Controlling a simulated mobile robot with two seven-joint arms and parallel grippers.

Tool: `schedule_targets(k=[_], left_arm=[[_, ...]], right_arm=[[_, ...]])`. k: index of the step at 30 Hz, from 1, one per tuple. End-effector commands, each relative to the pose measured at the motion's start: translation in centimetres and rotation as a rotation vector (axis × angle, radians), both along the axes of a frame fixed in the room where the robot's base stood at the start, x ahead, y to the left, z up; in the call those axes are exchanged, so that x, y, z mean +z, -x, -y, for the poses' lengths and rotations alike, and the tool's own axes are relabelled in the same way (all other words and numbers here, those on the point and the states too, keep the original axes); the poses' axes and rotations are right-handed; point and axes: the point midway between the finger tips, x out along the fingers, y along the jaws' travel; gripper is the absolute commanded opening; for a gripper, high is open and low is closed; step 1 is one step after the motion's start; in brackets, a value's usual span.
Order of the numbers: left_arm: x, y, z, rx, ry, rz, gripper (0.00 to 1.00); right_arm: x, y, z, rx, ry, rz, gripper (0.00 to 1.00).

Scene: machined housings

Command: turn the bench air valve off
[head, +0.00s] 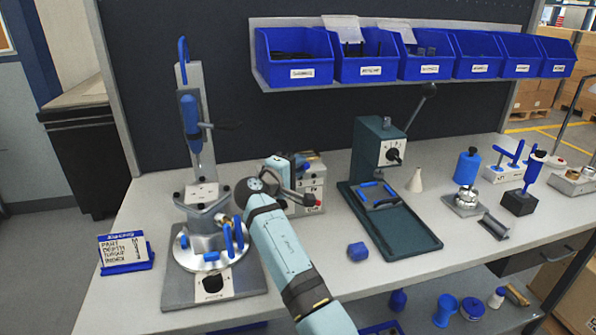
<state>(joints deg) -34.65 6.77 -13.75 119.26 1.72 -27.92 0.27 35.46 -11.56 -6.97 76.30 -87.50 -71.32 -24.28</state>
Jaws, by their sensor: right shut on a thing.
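A light grey valve box (318,186) with small dark and red markings stands on the bench, left of the green press. A small dark part with a red spot (311,200), which looks like the valve's handle, is low on its front. My right arm reaches up from the bottom of the head view, and my right gripper (302,198) is at this part, shut on it. My wrist covers the left side of the box, and the fingertips are too small to see clearly. The handle's exact angle cannot be told. My left gripper is not in view.
A clamping fixture with a round plate (185,258) stands close on the left. A green press (400,235) with a raised lever stands right. Blue bins (295,72) hang above. Free bench shows at the front, right of my arm.

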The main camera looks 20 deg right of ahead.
Motion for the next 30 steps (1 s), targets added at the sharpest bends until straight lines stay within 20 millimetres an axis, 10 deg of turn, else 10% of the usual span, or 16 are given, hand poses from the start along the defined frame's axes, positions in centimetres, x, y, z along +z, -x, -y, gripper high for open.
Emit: schedule_targets(k=[14, 15, 18, 30], left_arm=[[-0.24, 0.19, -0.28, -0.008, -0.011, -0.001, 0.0], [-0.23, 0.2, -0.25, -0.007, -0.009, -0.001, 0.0], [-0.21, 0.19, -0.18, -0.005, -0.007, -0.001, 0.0], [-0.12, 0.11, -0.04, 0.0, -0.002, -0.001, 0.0]], right_arm=[[-0.11, -0.01, 0.01, -0.013, -0.001, -0.003, 0.0], [-0.11, -0.01, 0.01, -0.013, -0.001, -0.002, 0.24], [-0.09, -0.01, 0.01, -0.013, 0.0, -0.001, 0.43], [-0.01, -0.02, 0.02, -0.012, 0.0, 0.0, 0.43]])
